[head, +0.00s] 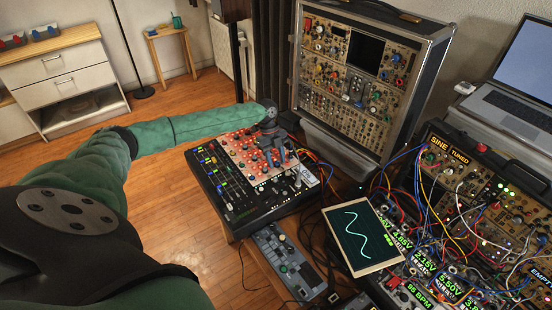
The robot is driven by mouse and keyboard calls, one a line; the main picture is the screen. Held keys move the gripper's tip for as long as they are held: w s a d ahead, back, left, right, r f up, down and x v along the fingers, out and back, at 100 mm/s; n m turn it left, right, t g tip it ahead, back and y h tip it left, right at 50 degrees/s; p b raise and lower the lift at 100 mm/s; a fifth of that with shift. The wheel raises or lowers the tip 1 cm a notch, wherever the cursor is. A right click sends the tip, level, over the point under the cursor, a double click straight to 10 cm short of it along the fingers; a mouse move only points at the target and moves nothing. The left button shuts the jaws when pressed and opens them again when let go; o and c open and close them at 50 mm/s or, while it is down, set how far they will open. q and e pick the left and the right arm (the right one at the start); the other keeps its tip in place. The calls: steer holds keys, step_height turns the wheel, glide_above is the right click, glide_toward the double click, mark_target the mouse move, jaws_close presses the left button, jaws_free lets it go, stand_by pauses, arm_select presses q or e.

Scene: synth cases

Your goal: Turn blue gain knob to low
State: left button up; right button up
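A black mixer (212,185) with a red panel (237,150) full of small knobs lies on the table at the middle. My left arm reaches in from the left, and my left gripper (277,157) is over the right part of the red panel, pointing down among its knobs. The gripper hides the knobs under it. Its fingers are dark and small here, so I cannot tell whether they are open, shut or touching a knob. I cannot single out the blue gain knob with certainty. My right gripper is not in view.
A tall synth case (345,78) stands behind the mixer. A patched synth case (480,215), cables and a scope screen (360,237) crowd the right. A small grey device (288,262) lies in front. A laptop (515,75) stands at far right.

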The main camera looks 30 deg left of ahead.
arm_select(q)
jaws_close()
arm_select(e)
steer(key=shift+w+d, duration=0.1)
